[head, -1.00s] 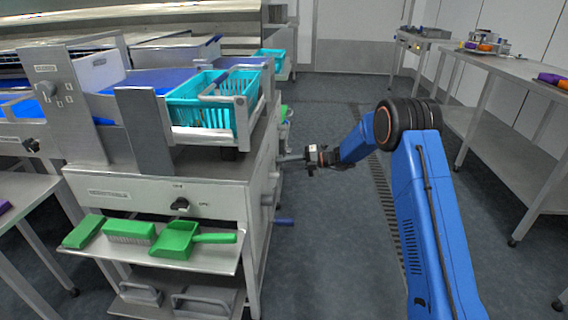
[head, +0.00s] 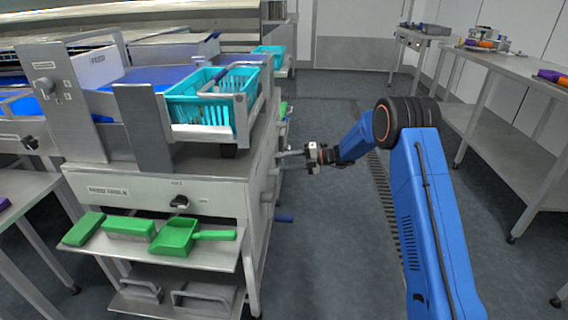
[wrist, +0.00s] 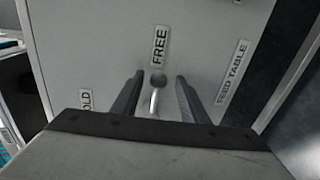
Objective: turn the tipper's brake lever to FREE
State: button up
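The brake lever shows in the wrist view as a short bright rod (wrist: 153,102) with a dark round knob (wrist: 158,80), just below the FREE label (wrist: 160,45). The HOLD label (wrist: 86,102) is at the left, partly cut off by my gripper's body. My gripper (wrist: 160,77) is open, with one finger on each side of the lever and gaps showing. I cannot tell how far the lever leans. In the head view my gripper (head: 284,160) is at the right side of the grey tipper cabinet (head: 215,200); the lever is not discernible there.
A FEED TABLE label (wrist: 232,72) is right of the lever. A teal basket (head: 205,105) sits in the cradle on top of the cabinet. Steel tables (head: 500,75) stand at the right, with open floor between.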

jog(key=d+r, duration=0.3)
jog(key=d, duration=1.4)
jog(key=shift+s+r, duration=0.2)
jog(key=shift+s, duration=0.05)
jog(key=s+d+r+n+h, duration=0.1)
jog(key=s+r+n+h, duration=0.2)
jog(key=s+r+n, duration=0.5)
jog(key=s+d+r+n+h, duration=0.2)
jog(key=s+n, duration=0.1)
jog(key=s, duration=0.9)
jog(key=s+d+r+n+h, duration=0.1)
jog(key=s+r+n+h, duration=0.2)
jog(key=s+r+n, duration=0.45)
jog(key=s+d+f+n+t+h, duration=0.1)
jog(key=s+d+n, duration=0.3)
jog(key=s, duration=0.6)
jog(key=s+d+f+n+t+h, duration=0.1)
jog(key=s+d+f+n+h, duration=0.1)
jog(key=s+d+n+h, duration=0.2)
jog(key=s+d+f+n+t+h, duration=0.2)
jog(key=s+d+n, duration=0.4)
jog(key=s, duration=1.2)
jog(key=n, duration=0.3)
jog(key=shift+n+h, duration=0.35)
jog(key=shift+h, duration=0.05)
